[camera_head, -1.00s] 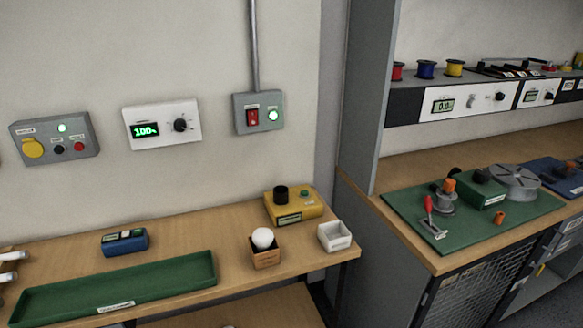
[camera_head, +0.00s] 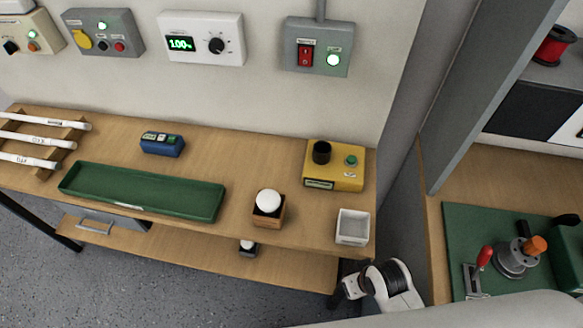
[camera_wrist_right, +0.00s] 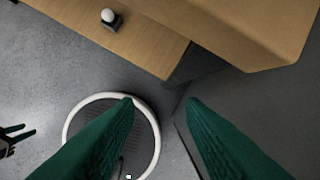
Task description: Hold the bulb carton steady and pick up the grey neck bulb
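The bulb carton (camera_head: 268,214) is a small open orange-brown box near the front of the wooden bench, with a round white bulb (camera_head: 268,199) in its top. The bulb's neck is hidden in the carton. A second white bulb (camera_head: 247,243) with a dark holder or neck is on the lower shelf; it also shows in the right wrist view (camera_wrist_right: 108,15). I cannot tell which bulb has the grey neck. My right gripper (camera_wrist_right: 159,103) has green fingers, open and empty, apart from both bulbs. My left gripper (camera_wrist_right: 31,129) shows small at the left edge, its fingers apart.
A white open box (camera_head: 352,226) stands right of the carton, and a yellow unit (camera_head: 335,165) behind it. A long green tray (camera_head: 142,191) lies to the left, with a blue device (camera_head: 162,144) behind. The lower shelf (camera_head: 200,254) runs beneath the bench top.

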